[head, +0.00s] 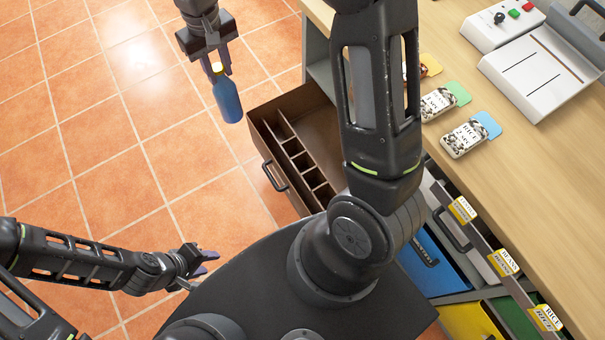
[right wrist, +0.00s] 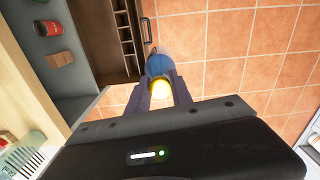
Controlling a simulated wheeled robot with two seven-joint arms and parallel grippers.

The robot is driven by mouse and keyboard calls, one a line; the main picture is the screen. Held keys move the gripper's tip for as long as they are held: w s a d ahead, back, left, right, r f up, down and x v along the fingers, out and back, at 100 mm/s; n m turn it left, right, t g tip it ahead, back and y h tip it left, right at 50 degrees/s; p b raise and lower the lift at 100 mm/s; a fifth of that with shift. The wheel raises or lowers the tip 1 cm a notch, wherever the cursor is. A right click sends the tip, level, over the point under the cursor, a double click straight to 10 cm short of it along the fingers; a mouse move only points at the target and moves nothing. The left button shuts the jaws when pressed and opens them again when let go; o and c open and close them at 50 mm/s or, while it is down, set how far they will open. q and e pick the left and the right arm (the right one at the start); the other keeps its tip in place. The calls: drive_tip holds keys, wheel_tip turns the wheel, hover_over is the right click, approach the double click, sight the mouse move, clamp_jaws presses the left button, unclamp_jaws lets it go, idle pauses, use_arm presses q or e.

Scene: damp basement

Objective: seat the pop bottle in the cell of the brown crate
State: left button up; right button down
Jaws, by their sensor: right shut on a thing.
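The pop bottle (head: 227,100) is blue with a yellow cap. My right gripper (head: 217,68) is shut on it near the cap and holds it to the left of the brown crate, apart from it. The bottle (right wrist: 158,65) also shows between the fingers of my right gripper (right wrist: 160,92) in the right wrist view. The brown crate (head: 262,143) looks like a pulled-out drawer with a handle; a row of small cells runs along its front side. It also shows in the right wrist view (right wrist: 97,38). My left gripper (head: 206,263) is open and empty at the lower left.
A wooden worktop (head: 540,150) on the right bears several cards or tins and a white device (head: 540,70). Below it are a blue drawer (head: 432,262) and labelled fronts. Tiled floor lies open on the left.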

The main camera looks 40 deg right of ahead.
drive_tip(key=s+d+f+n+b, duration=0.1)
drive_tip(key=s+d+f+b, duration=0.1)
drive_tip(key=d+f+b, duration=0.4)
drive_tip(key=s+d+f+n+b, duration=0.1)
drive_tip(key=s+d+f+b, duration=0.2)
drive_tip(key=f+b, duration=1)
drive_tip(key=s+d+f+n+b, duration=0.2)
drive_tip(key=d+f+b, duration=0.7)
drive_tip(key=f, duration=0.6)
drive_tip(key=shift+s+f+b, duration=0.35)
drive_tip(key=shift+b, duration=0.4)
wheel_tip(320, 180, down, 14)
drive_tip(key=b, duration=0.3)
drive_tip(key=shift+r, duration=0.2)
drive_tip(key=shift+f+b, duration=0.6)
drive_tip(key=shift+f, duration=1.6)
